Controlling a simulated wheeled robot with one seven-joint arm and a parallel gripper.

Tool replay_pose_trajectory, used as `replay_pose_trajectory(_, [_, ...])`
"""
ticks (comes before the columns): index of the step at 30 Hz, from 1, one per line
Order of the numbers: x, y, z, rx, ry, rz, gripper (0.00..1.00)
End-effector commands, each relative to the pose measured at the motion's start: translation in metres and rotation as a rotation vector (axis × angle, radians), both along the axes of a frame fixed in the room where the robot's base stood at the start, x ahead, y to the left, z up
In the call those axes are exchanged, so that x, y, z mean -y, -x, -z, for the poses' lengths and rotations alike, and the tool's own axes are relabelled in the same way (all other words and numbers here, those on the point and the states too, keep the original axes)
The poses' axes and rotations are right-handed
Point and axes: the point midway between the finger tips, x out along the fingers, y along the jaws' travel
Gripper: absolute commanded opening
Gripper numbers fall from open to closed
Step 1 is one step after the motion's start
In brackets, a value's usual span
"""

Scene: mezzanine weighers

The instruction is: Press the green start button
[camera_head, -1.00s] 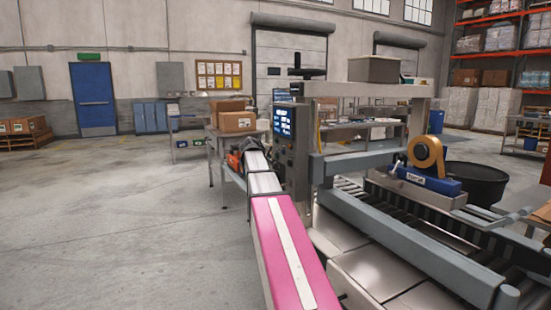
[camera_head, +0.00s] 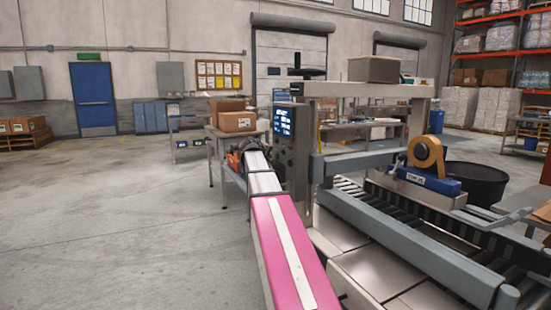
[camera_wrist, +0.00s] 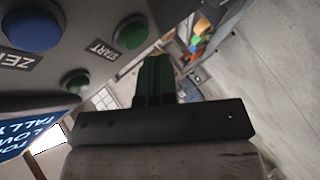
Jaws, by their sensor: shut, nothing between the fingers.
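The green start button (camera_wrist: 132,33) shows at the top of the wrist view, round and raised, with a START label beside it. My gripper (camera_wrist: 158,62) is shut and empty. Its dark fingertips lie just below and right of the button in the picture. I see no contact, but the depth between them is hard to judge. In the head view the control panel (camera_head: 284,121) has a lit screen and faces left; its buttons are too small to tell apart.
The lit display (camera_wrist: 30,138) is at lower left. In the head view, a roller conveyor (camera_head: 405,235) lies right; open floor (camera_head: 120,220) lies left.

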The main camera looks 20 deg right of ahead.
Motion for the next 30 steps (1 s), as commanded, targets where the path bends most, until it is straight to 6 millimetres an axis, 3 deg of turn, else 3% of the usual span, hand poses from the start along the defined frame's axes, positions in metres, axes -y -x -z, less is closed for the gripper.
replay_pose_trajectory(30, [0.011,-0.001,0.000,0.000,0.000,0.000,0.00])
